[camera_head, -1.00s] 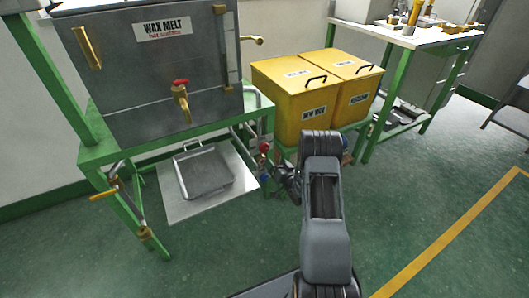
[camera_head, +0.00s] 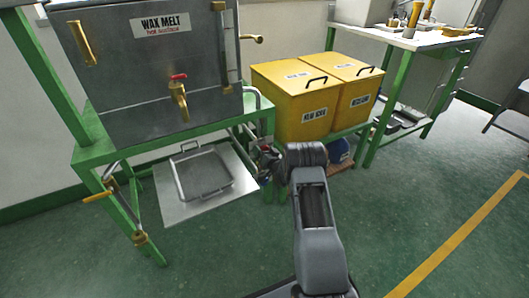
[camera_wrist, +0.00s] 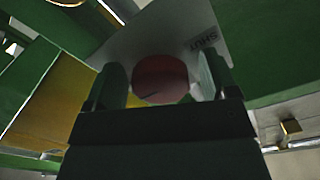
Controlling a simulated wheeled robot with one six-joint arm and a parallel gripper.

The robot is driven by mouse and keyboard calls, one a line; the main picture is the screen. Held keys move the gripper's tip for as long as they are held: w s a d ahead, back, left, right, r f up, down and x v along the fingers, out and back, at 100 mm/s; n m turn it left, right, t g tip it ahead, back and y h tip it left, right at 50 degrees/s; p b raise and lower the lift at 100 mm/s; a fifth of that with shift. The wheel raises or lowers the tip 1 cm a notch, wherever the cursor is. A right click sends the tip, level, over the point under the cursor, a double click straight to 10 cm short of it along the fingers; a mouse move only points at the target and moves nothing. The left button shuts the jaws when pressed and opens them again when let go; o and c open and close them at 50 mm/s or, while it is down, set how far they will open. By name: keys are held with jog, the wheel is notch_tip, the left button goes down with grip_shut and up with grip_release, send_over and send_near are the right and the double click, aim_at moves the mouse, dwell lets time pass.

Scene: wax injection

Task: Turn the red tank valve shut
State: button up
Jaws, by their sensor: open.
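A round red knob (camera_wrist: 160,78) sits between the two fingers of my gripper (camera_wrist: 163,80) in the wrist view. The fingers stand open on either side of it, and I cannot tell whether they touch it. A grey plate (camera_wrist: 190,35) behind the knob carries the word SHUT. In the head view my gripper (camera_head: 274,163) is dark and small beside the green stand's right leg, and it mostly hides the valves there. The WAX MELT tank (camera_head: 130,90) stands above left, with a brass tap with a red handle (camera_head: 179,77) on its front.
Yellow bins (camera_head: 295,105) stand right of the tank, close behind my arm. A metal tray (camera_head: 203,173) lies on a plate under the green stand (camera_head: 150,152). A brass valve with an orange handle (camera_head: 97,197) is at the left leg. The floor in front is clear.

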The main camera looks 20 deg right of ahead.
jog(key=shift+d, duration=0.1)
jog(key=c, duration=0.9)
jog(key=shift+c, duration=0.2)
